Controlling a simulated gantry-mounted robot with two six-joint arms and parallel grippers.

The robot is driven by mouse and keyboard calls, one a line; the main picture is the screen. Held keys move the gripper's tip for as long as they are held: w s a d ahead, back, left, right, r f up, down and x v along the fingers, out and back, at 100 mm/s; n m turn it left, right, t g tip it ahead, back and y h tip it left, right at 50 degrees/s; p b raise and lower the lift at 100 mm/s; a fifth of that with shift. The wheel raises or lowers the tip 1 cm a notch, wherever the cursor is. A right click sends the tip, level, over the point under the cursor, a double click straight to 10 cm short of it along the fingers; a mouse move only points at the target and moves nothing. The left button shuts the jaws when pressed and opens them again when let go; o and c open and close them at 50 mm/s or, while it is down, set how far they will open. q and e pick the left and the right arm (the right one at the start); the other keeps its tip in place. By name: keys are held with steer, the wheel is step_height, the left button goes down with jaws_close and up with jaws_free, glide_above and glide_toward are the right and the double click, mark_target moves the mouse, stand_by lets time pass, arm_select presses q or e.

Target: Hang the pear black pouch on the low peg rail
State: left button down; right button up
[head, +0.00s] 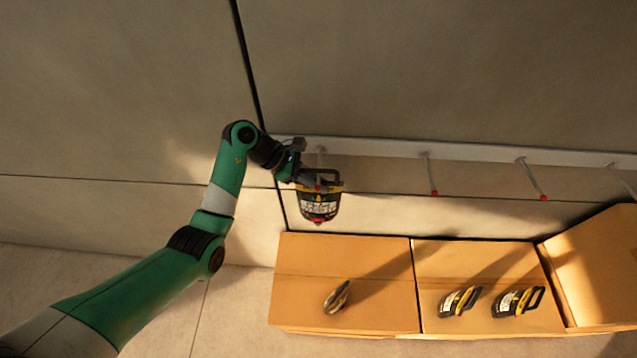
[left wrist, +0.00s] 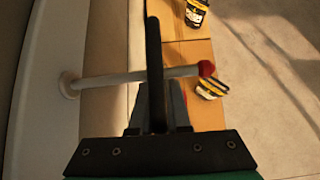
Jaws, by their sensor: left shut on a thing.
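A black pouch (head: 320,205) with a white label, yellow marks and a black handle hangs upright below my left gripper (head: 305,180). My left gripper is shut on it by the handle, which shows as a dark strip between the fingers in the left wrist view (left wrist: 153,70). The low peg rail (head: 385,147) is a pale bar along the wall with red-tipped pegs. The leftmost peg (left wrist: 120,77) crosses behind the handle strip in the left wrist view, its red tip to the right. I cannot tell whether the handle is around this peg. My right gripper is not in view.
Open-looking cardboard boxes (head: 345,255) stand below the rail. Two similar yellow-and-black pouches (head: 459,301) (head: 517,302) lie at the middle box, and a smaller grey item (head: 337,297) at the left one. Two more pegs (head: 429,175) (head: 532,180) to the right are bare.

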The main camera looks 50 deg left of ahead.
arm_select(q)
steer(key=shift+w+a+f, duration=0.15)
stand_by(0.6)
steer(key=c, duration=0.9)
jaws_free()
steer(key=shift+o, duration=0.5)
steer(key=shift+f, duration=0.15)
steer(key=p+v, duration=0.1)
steer(key=v, duration=1)
steer(key=shift+a+r, duration=0.15)
steer(key=shift+r, duration=0.2)
